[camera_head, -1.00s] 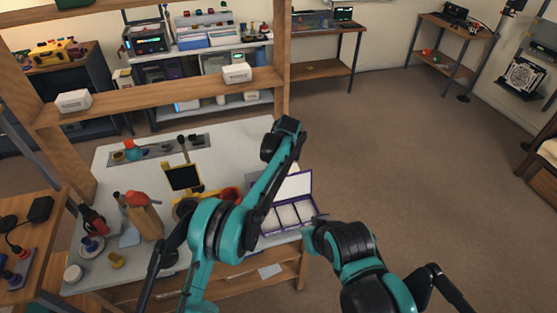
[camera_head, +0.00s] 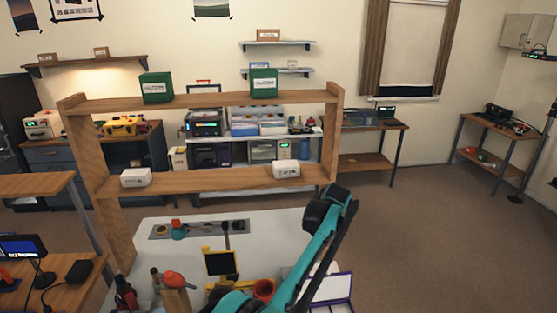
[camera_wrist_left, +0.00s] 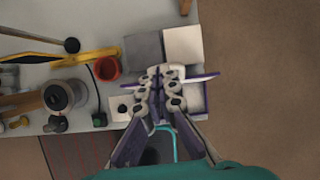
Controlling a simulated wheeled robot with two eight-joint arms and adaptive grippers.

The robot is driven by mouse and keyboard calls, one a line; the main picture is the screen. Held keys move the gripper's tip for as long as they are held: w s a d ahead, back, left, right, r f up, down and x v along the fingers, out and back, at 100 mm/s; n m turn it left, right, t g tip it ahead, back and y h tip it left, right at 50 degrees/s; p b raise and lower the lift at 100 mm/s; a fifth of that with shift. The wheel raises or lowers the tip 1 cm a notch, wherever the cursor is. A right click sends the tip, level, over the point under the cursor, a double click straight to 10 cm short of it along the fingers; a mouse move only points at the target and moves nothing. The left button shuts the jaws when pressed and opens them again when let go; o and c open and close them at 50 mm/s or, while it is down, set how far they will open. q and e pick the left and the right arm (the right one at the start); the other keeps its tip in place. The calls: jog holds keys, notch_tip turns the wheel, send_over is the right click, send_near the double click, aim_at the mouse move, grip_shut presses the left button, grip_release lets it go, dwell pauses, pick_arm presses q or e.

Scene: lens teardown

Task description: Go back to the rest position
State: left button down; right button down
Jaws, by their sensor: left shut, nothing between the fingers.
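My left gripper (camera_wrist_left: 167,72) shows in the left wrist view with its fingertips together and nothing held between them. It is above the purple-edged case (camera_wrist_left: 196,92) near the edge of the white table, and it hides part of that case. Whether it touches the case cannot be told. In the head view my teal left arm rises from the bottom centre and covers part of the same case (camera_head: 338,290); its fingers cannot be made out there. My right arm and gripper are not in view.
The white table (camera_head: 290,226) holds a yellow stand with a dark panel (camera_head: 219,263), a red cup (camera_head: 263,289) and a red-topped bottle (camera_head: 173,280). A wooden shelf frame (camera_head: 220,181) stands at its back. Open floor (camera_head: 430,235) lies to the right.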

pick_arm(q)
jog(key=s+a+r+n+b, duration=0.2)
jog(key=s+a+n, duration=0.35)
jog(key=a, duration=0.25)
jog(key=s+a+r+n+t+b, duration=0.1)
jog(key=s+a+r+n+b, duration=0.1)
jog(key=s+a+n, duration=0.5)
jog(key=s+a+r+n+b, duration=0.15)
jog(key=a+n, duration=0.35)
jog(key=a, duration=0.5)
jog(key=s+a+f+n+b, duration=0.1)
jog(key=s+a+f+n, duration=0.3)
jog(key=s, duration=0.3)
jog(key=s+a+f+n+t+b, duration=0.1)
jog(key=s+a+f+n+b, duration=0.1)
jog(key=s+a+f+n, duration=0.3)
jog(key=s+a+f+n+b, duration=0.2)
jog(key=s+a+f+n, duration=0.2)
jog(key=s+n, duration=0.4)
jog(key=s+f, duration=0.1)
jog(key=s, duration=0.2)
jog(key=shift+a+t, duration=0.3)
